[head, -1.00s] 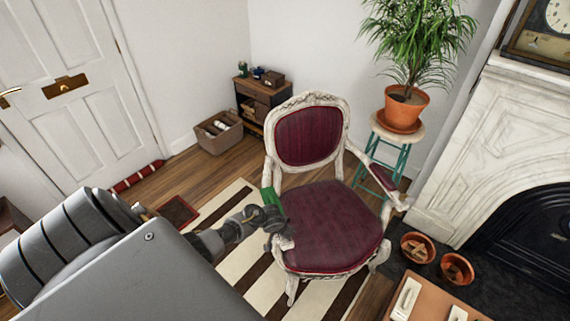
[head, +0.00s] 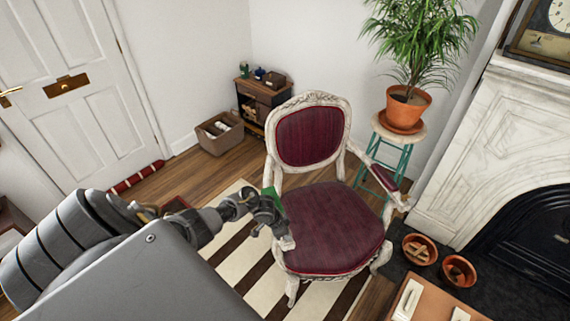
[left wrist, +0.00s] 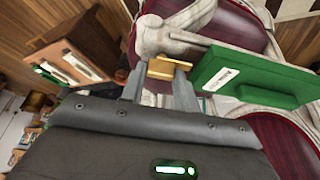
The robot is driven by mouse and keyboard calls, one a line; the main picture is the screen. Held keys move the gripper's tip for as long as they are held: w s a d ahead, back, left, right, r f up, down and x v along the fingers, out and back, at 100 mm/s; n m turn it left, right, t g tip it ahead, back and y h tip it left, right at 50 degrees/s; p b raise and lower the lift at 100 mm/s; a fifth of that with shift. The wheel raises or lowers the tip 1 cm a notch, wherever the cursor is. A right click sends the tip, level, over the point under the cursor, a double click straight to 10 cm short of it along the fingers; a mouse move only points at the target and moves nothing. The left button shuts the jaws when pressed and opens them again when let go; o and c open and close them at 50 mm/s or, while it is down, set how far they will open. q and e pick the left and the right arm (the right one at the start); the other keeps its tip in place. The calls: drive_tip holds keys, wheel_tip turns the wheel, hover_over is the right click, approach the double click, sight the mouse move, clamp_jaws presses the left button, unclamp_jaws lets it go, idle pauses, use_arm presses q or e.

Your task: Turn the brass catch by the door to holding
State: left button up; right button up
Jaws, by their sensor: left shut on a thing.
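The white door (head: 70,80) stands at the left in the head view, with a brass handle (head: 8,97) and a brass plate (head: 66,85). I cannot make out a separate catch beside it. My left gripper (left wrist: 160,78) is shut on a small brass piece (left wrist: 163,69) in the left wrist view. A green block with a white label (left wrist: 255,78) lies just right of the fingers; I cannot tell whether it is joined to the brass piece. In the head view my left gripper (head: 276,222) is by the chair's left side, far from the door. My right gripper is out of view.
A chair (head: 332,225) with a red seat stands mid-room on a striped rug (head: 232,262). A basket (head: 220,137) and small cabinet (head: 262,100) stand behind. A plant stool (head: 398,132), fireplace and terracotta bowls (head: 420,248) are at the right.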

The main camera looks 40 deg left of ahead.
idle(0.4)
use_arm(q)
drive_tip(key=o, duration=1)
drive_tip(key=shift+s+a+r, duration=0.1)
drive_tip(key=shift+r, duration=0.3)
drive_tip(key=p+v, duration=0.1)
drive_tip(key=v, duration=0.9)
drive_tip(key=shift+p, duration=0.35)
drive_tip(key=shift+f, duration=0.1)
